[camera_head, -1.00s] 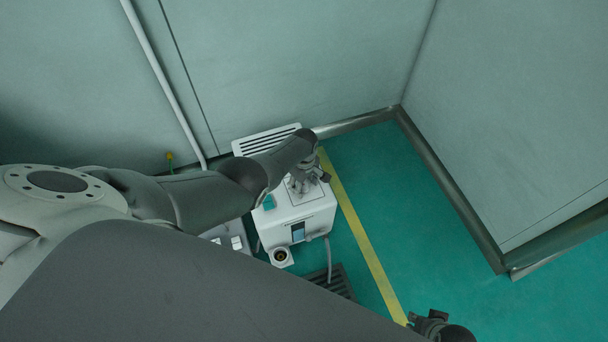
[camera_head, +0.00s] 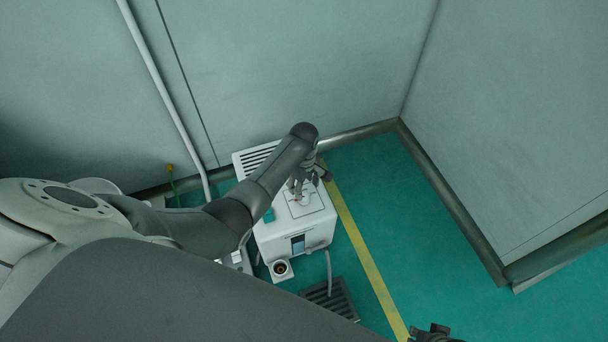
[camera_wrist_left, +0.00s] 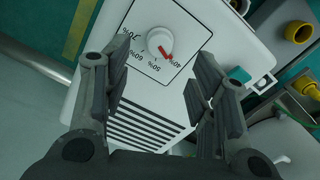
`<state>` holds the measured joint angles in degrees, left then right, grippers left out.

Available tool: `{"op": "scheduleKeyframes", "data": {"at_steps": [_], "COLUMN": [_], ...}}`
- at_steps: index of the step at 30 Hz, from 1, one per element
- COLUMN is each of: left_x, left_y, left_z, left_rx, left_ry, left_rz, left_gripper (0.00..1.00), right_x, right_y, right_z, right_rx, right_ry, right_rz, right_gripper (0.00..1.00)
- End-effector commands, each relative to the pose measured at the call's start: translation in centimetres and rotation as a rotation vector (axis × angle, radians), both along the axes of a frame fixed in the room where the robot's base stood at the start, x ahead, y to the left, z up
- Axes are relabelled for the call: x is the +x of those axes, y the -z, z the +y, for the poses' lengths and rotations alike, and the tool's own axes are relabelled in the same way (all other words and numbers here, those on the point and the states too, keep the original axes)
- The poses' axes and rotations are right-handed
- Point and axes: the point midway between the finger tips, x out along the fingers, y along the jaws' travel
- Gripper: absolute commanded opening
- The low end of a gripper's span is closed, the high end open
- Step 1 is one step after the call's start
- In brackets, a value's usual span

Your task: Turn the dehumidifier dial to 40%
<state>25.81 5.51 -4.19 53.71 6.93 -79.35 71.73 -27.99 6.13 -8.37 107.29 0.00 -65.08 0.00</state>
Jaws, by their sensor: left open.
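The white dehumidifier (camera_head: 290,236) stands on the floor near the wall. In the left wrist view its top panel (camera_wrist_left: 186,48) carries a round white dial (camera_wrist_left: 160,41) with a red pointer and percent marks. The red pointer faces the lower right, close to the 40% mark. My left gripper (camera_head: 304,188) is over the top panel. In the left wrist view the left gripper's fingers (camera_wrist_left: 158,68) are spread wide, one on each side of the dial, with nothing between them. My right gripper (camera_head: 432,333) is only partly visible at the bottom edge.
A vent grille (camera_wrist_left: 145,128) lies beside the panel. A round port (camera_head: 281,269) and a hose (camera_head: 328,272) are at the dehumidifier's front. A dark floor grate (camera_head: 330,298) lies below it. Walls stand behind and to the right; the green floor (camera_head: 425,235) right of the yellow line is clear.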

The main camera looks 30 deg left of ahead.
Motion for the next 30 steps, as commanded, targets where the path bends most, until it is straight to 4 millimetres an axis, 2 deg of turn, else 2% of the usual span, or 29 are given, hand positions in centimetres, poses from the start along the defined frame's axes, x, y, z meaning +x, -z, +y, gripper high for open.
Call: {"op": "scheduleKeyframes", "data": {"at_steps": [6,12,30], "left_x": [0.0,0.0,0.0], "left_y": [-2.9,-4.5,-4.8], "left_z": [0.0,0.0,0.0], "left_rx": [0.0,0.0,0.0], "left_ry": [-0.001,-0.001,-0.001], "left_rz": [-0.002,-0.001,0.0], "left_gripper": [0.53,0.53,0.53], "right_x": [0.0,0.0,0.0], "right_y": [0.0,0.0,0.0], "right_z": [0.0,0.0,0.0], "right_rx": [0.0,0.0,0.0], "right_ry": [0.0,0.0,0.0], "right_rz": [0.0,0.0,0.0], "right_gripper": [0.32,0.32,0.32]}}
